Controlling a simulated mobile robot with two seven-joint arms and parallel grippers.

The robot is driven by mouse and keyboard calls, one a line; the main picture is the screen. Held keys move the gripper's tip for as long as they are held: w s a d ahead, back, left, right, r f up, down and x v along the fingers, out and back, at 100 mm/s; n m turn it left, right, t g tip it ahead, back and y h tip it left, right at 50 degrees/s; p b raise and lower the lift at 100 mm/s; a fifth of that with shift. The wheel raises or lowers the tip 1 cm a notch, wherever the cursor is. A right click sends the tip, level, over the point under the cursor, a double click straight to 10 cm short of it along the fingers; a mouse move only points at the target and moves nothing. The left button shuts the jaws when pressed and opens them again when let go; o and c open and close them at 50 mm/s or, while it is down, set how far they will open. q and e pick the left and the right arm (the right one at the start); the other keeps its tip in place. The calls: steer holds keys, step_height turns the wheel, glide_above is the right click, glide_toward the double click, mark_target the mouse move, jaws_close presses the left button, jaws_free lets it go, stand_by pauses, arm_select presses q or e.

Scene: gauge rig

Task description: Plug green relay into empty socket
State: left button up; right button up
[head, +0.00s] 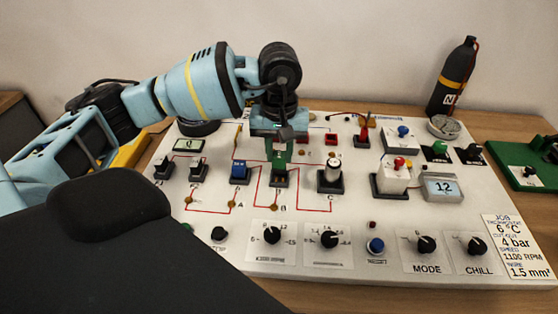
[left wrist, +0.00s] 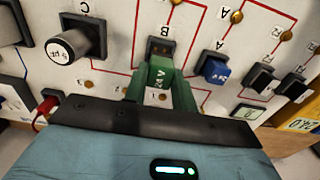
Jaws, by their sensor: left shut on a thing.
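My left gripper (head: 281,160) points down over the middle of the white panel and is shut on the green relay. In the left wrist view, the relay (left wrist: 160,73) is a small green block marked 24V between two green fingers. Its far end is at the dark socket marked B (left wrist: 162,46), whose opening partly shows. The socket also shows in the head view (head: 279,181) just below the fingers. I cannot tell whether the relay touches it. A blue relay (head: 239,172) sits in socket A to the left. A white cylinder (head: 333,166) stands in socket C to the right. My right gripper is out of view.
Knobs such as the MODE knob (head: 426,244) line the panel's front. A white block with a red button (head: 394,176) and a display reading 12 (head: 442,187) stand at the right. A black bottle (head: 455,78) stands behind. A green board (head: 520,170) lies far right.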

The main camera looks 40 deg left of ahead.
mark_target(280, 154)
arm_select(q)
steer(key=shift+f, duration=1.75)
steer(key=shift+f, duration=0.2)
steer(key=o, duration=1)
step_height(280, 154, up, 12)
steer(key=shift+r, duration=0.25)
steer(key=shift+f, duration=0.1)
